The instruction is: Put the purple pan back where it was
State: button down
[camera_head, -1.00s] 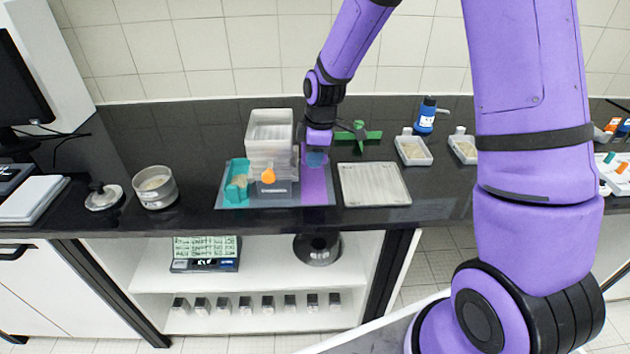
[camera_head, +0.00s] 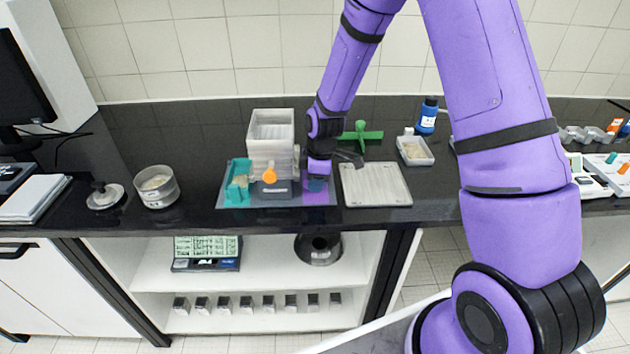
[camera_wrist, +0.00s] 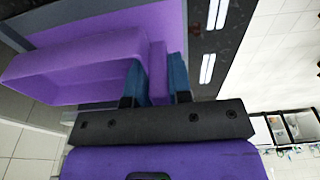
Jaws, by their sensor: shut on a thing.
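The purple pan (camera_wrist: 75,70) is a shallow open tray in the wrist view. My gripper (camera_wrist: 163,80) is shut on a narrow upright tab at the pan's side, between its two blue fingertips. Beyond the pan lies a flat purple patch (camera_wrist: 125,22) on a grey mat. In the head view my gripper (camera_head: 318,184) is low over this purple patch (camera_head: 330,197), at the mat's right side. The pan is mostly hidden there by my gripper and wrist. I cannot tell whether the pan touches the patch.
Left of my gripper stand a clear sieve stack (camera_head: 270,145), an orange knob (camera_head: 269,175) and a teal holder (camera_head: 237,185). A ribbed tray (camera_head: 375,184) is close on the right. The counter's front edge (camera_head: 290,218) is near.

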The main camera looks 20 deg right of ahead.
jog(key=shift+f, duration=0.55)
jog(key=c, duration=1)
grip_release()
jog(key=shift+c, duration=0.2)
jog(key=r, duration=0.4)
jog(key=d+r, duration=0.1)
jog(key=r, duration=0.8)
jog(key=shift+s+d+r, duration=0.25)
jog(key=shift+s, duration=0.1)
jog(key=s+d+r+m+t+h, duration=0.1)
jog(key=s+d+r+m+t, duration=0.15)
jog(key=s+r+m, duration=0.85)
jog(key=s+d+r+m+t, duration=0.1)
jog(key=s+r, duration=0.5)
jog(key=s, duration=0.3)
jog(key=s+d+r+m+t, duration=0.1)
jog(key=s+d+r+m, duration=0.1)
jog(key=s+r, duration=0.4)
jog(key=s, duration=0.2)
jog(key=shift+s, duration=0.35)
